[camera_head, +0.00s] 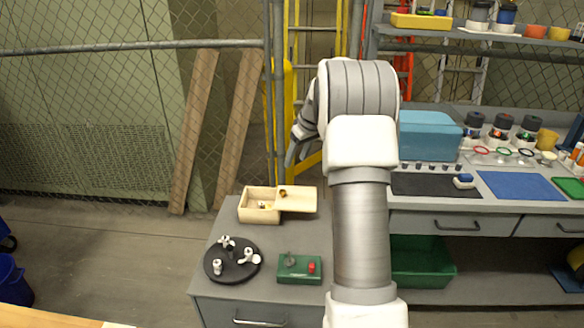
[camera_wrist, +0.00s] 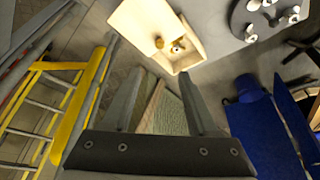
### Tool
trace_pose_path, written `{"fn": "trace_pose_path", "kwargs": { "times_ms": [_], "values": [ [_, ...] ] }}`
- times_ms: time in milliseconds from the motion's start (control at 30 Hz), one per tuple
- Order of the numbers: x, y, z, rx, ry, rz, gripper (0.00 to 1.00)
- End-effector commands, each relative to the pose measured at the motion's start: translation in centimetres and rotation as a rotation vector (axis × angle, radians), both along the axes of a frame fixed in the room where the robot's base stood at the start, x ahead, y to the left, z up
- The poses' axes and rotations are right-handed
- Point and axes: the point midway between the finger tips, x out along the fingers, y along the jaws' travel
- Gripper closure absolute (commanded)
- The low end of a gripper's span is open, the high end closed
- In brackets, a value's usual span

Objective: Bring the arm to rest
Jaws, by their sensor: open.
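My arm rises through the middle of the head view and bends over at the top. My gripper (camera_head: 291,158) shows in part at its left side, in the air above and behind the grey cabinet top (camera_head: 215,262). In the wrist view my gripper (camera_wrist: 158,76) has its two fingers spread with nothing between them. It touches nothing that I can see. The open wooden box (camera_head: 258,216) lies below it, with a flat lid (camera_head: 300,203) at its right side. The wooden box also shows ahead of the fingertips in the wrist view (camera_wrist: 130,22).
A black round plate (camera_head: 233,274) with white fittings and a green box (camera_head: 300,275) with a red knob stand on the cabinet. A blue case (camera_head: 430,136) and mats sit on the right bench. A chain-link fence and yellow ladder (camera_head: 289,100) stand behind.

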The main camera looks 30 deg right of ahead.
Motion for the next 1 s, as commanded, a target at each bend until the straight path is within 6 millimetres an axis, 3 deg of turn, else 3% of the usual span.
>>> {"fn": "trace_pose_path", "kwargs": {
  "times_ms": [200, 767, 867, 1000],
  "values": [
    [-0.6, -0.1, 1.4, 0.0, 0.001, 0.0, 0.41],
    [-0.7, 0.1, 1.7, -0.001, 0.0, 0.001, 0.41],
    [-1.1, 1.1, 2.9, -0.004, -0.002, -0.001, 0.41],
    [-2.7, 4.3, 6.3, -0.007, -0.003, -0.012, 0.41]
  ]
}}
